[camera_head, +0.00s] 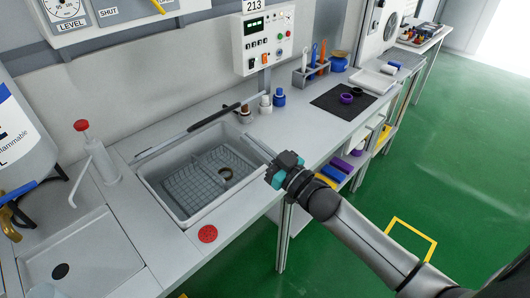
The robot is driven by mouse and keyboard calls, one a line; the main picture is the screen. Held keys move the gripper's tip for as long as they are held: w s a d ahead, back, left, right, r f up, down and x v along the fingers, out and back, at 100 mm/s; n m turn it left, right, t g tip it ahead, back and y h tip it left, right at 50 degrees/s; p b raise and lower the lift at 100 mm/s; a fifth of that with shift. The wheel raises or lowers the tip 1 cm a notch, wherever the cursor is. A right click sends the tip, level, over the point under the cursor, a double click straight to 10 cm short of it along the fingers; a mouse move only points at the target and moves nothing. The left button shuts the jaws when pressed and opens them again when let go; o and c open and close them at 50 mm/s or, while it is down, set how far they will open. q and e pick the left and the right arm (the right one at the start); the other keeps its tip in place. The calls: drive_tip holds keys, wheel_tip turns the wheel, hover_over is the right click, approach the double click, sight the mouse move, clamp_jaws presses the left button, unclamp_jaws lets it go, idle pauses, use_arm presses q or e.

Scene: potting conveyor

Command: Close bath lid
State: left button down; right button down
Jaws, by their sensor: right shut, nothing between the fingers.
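The bath (182,216) is a grey rectangular basin set into the bench left of centre, open at the top. A wire grid (200,172) and a small brownish ring (226,173) lie inside it. The lid (165,148) shows as a thin grey slab, nearly edge-on, along the bath's back edge; a dark bar handle (213,117) is on it. My right gripper (273,177), with teal fingers, is shut and empty at the bath's right front corner. I cannot tell whether it touches the rim. My left gripper is out of view.
A red round button (208,233) is on the bench front. A pump bottle (92,152) stands left of the bath. Small bottles (265,103) stand behind its right end, below a control box (265,38). A black mat (343,101) with small rings lies further right.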

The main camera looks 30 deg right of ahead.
drive_tip(key=f, duration=0.2)
drive_tip(key=f+b, duration=0.1)
drive_tip(key=shift+w+a+f, duration=0.1)
drive_tip(key=shift+w+f, duration=0.15)
drive_tip(key=shift+f, duration=0.1)
drive_tip(key=shift+r, duration=0.1)
idle(1.3)
